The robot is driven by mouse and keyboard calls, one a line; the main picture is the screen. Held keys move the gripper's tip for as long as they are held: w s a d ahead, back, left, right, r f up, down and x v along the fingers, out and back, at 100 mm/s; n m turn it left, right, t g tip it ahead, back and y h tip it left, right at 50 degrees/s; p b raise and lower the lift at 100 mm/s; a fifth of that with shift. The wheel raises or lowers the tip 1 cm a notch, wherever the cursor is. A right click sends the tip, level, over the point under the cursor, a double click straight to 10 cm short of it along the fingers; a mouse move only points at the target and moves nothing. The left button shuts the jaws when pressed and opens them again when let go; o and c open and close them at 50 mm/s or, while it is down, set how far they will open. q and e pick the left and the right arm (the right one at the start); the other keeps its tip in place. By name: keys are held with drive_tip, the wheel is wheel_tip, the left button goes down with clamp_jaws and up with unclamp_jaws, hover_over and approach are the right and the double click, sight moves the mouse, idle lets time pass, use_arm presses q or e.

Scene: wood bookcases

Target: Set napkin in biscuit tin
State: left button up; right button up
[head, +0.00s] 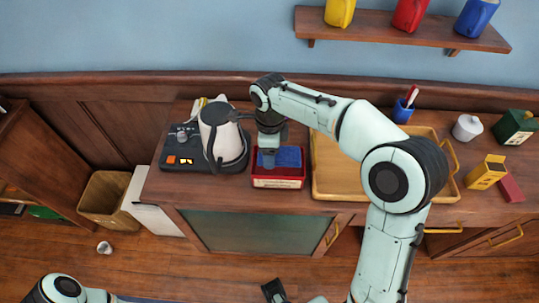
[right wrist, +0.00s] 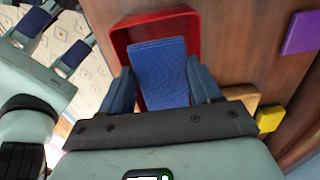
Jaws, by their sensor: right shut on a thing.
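The biscuit tin (head: 278,183) is an open red box on the wooden counter, beside the kettle. The blue napkin (head: 289,156) shows within the tin's rim. My right gripper (head: 267,160) points down at the tin's left part. In the right wrist view the napkin (right wrist: 160,75) lies between the two fingers of my right gripper (right wrist: 158,90), which is shut on it. The red tin (right wrist: 122,38) shows around the napkin's far end and sides there. How deep the napkin sits in the tin is hard to tell. My left gripper is not clearly in view.
A kettle (head: 221,135) on a dark base stands close on the tin's left. A wooden tray (head: 330,178) lies close on its right, partly under my right arm. A blue cup (head: 402,112), a white pot (head: 467,127) and a yellow box (head: 486,172) stand farther right.

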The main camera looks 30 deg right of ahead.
drive_tip(key=shift+f, duration=1.1)
drive_tip(key=shift+f, duration=0.1)
drive_tip(key=shift+f+b, duration=0.5)
drive_tip(key=o, duration=0.7)
drive_tip(key=shift+o, duration=0.2)
wheel_tip(320, 180, up, 13)
drive_tip(key=p, duration=0.3)
drive_tip(key=shift+r, duration=0.15)
